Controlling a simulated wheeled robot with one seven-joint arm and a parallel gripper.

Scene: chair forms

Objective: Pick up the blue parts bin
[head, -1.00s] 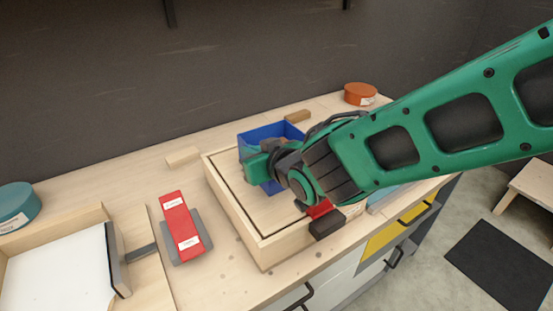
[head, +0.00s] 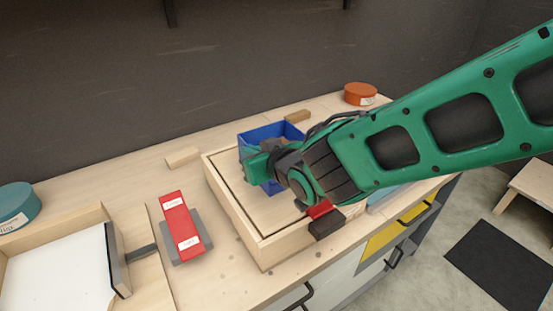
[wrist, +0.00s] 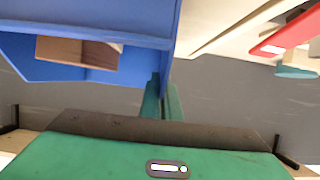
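The blue parts bin (head: 262,133) stands in the back part of a shallow wooden tray (head: 235,208) on the workbench. My green gripper (head: 260,167) is at the bin's near side and, with my arm, hides much of it. In the wrist view, the blue bin (wrist: 90,20) fills the upper left. My gripper's two narrow fingers (wrist: 162,103) are close together, one on each side of a thin blue wall, and look shut on it. The bin looks upright. I cannot tell whether it is lifted clear of the tray.
A red block (head: 180,222) on a grey base lies left of the tray. A wood block (head: 183,157) lies behind it, another (head: 298,117) behind the bin. An orange round container (head: 360,94) is at the back right, a teal one (head: 17,208) at far left. A dark wall (head: 230,60) rises behind.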

